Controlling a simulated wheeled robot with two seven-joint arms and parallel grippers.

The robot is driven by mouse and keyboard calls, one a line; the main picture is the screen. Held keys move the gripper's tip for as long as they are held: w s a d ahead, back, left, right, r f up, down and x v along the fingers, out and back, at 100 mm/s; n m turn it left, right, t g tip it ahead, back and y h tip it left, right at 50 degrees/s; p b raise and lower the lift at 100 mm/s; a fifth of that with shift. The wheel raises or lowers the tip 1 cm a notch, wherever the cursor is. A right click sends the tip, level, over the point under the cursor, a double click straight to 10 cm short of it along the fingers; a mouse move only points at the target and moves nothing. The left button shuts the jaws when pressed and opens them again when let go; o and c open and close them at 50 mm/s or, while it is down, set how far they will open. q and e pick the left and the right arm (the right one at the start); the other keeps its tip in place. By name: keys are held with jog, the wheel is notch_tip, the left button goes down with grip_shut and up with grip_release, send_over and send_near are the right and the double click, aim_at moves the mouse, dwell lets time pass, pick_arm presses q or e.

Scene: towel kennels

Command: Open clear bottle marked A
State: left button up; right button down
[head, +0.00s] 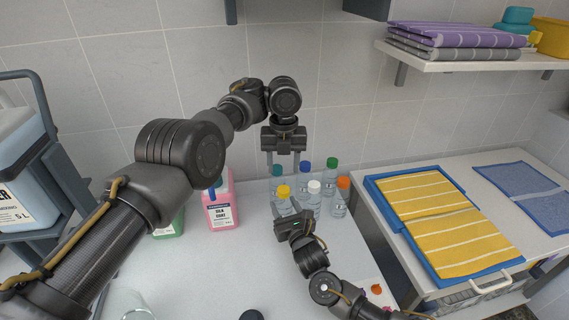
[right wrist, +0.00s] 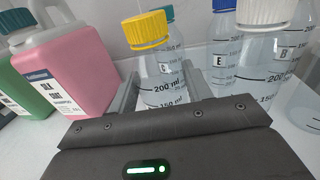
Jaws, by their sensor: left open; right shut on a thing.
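Several clear bottles stand in a cluster on the white table. A yellow-capped bottle (head: 284,206) is at the front left; it also shows in the right wrist view (right wrist: 163,93). My right gripper (right wrist: 158,80) is shut around its body. My left gripper (head: 283,174) is open, pointing down above the cluster, near the yellow and teal caps. A teal-capped bottle (head: 277,181) stands just behind. Blue-capped (head: 305,176), green-capped (head: 331,175), white-capped (head: 313,196) and orange-capped (head: 341,197) bottles stand to the right. I read C, E and B in the wrist view, but no A.
A pink jug (head: 220,207) and a green jug (head: 170,226) stand left of the bottles. Yellow towels (head: 440,225) lie in a blue tray at the right. A shelf (head: 470,61) holds folded towels above. A dark round thing (head: 251,315) is at the front edge.

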aim_at(283, 189)
pick_arm(q)
jog(key=m, duration=0.7)
jog(key=shift+f, duration=4)
